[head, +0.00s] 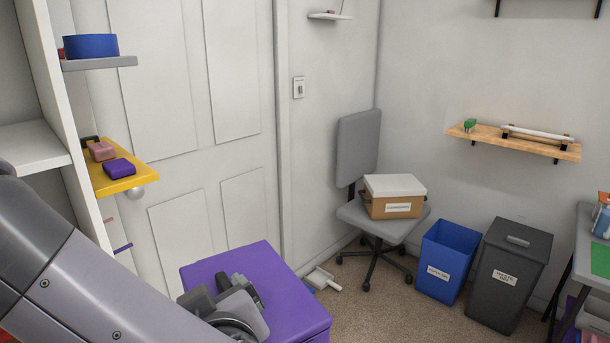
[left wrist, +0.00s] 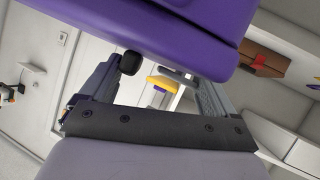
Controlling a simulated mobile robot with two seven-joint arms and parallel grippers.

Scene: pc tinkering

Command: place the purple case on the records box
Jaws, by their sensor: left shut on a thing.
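The purple case (head: 285,285) is a large boxy case at the bottom centre of the head view. My left gripper (head: 238,292) is shut on it, at its near left side. In the left wrist view the case (left wrist: 165,35) fills the top, past the fingers, with a dark knob-like part beside it. The records box (head: 392,207) is a brown box with a white lid (head: 394,185) and a white label. It stands on the seat of a grey office chair (head: 358,150), to the right of and beyond the case. My right gripper is not in view.
A blue bin (head: 447,250) and a dark grey bin (head: 510,265) stand right of the chair. A yellow shelf (head: 140,180) with small items and a white door are at left. A wooden wall shelf (head: 545,147) hangs above the bins. A dustpan (head: 322,278) lies on the floor.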

